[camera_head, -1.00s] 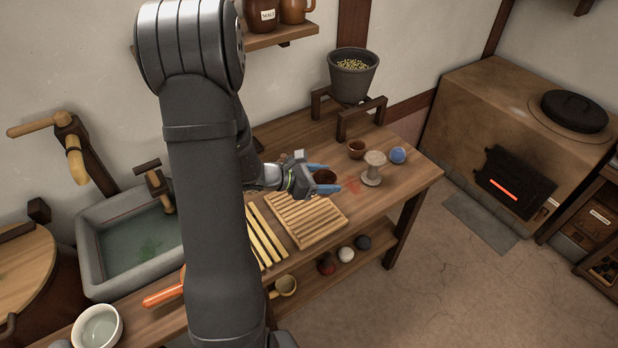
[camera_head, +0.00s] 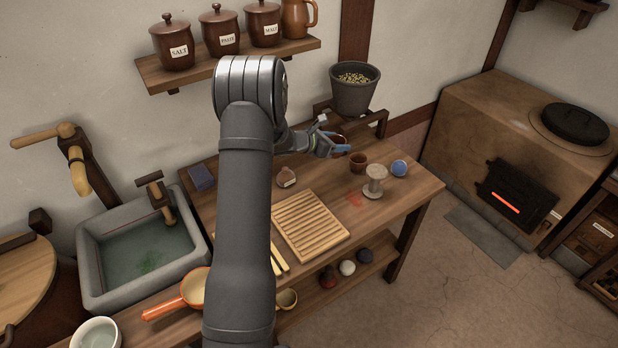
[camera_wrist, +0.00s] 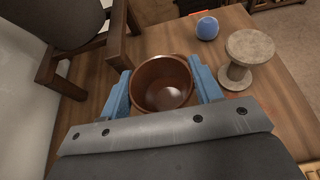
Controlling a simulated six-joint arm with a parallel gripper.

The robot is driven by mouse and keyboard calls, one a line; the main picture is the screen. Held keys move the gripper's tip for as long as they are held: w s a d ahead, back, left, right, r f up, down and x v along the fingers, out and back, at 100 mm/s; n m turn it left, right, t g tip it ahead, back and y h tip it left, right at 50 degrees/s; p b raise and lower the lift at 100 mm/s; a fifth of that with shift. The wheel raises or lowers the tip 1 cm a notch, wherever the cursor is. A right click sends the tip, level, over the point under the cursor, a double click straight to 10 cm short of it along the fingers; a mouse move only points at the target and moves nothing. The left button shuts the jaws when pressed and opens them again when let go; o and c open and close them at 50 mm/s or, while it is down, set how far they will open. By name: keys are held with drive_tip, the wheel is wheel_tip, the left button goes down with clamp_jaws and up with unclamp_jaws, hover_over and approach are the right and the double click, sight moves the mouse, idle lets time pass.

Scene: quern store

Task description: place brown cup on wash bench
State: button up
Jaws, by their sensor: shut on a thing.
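My gripper (camera_head: 338,146) has blue fingers and is shut on a brown cup (camera_wrist: 162,82), which sits upright between them with its empty inside showing in the wrist view. In the head view the held cup (camera_head: 337,137) is partly hidden by the fingers, near the back of the wooden bench (camera_head: 405,185) beside the mill frame. I cannot tell its exact height above the wood. A second small brown cup (camera_head: 358,162) stands on the bench just right of my gripper. The grey basin (camera_head: 88,265) is set at the bench's left.
A grey hopper (camera_head: 355,92) rises behind my gripper. A slatted rack (camera_head: 310,225) and a small flask (camera_head: 286,177) lie left.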

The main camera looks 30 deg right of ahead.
drive_tip(key=shift+w+d+f, duration=0.25)
drive_tip(key=shift+d+f, duration=0.05)
wheel_tip(320, 180, down, 9)
drive_tip(key=shift+f, duration=0.2)
drive_tip(key=shift+f, duration=0.2)
drive_tip(key=o, duration=1)
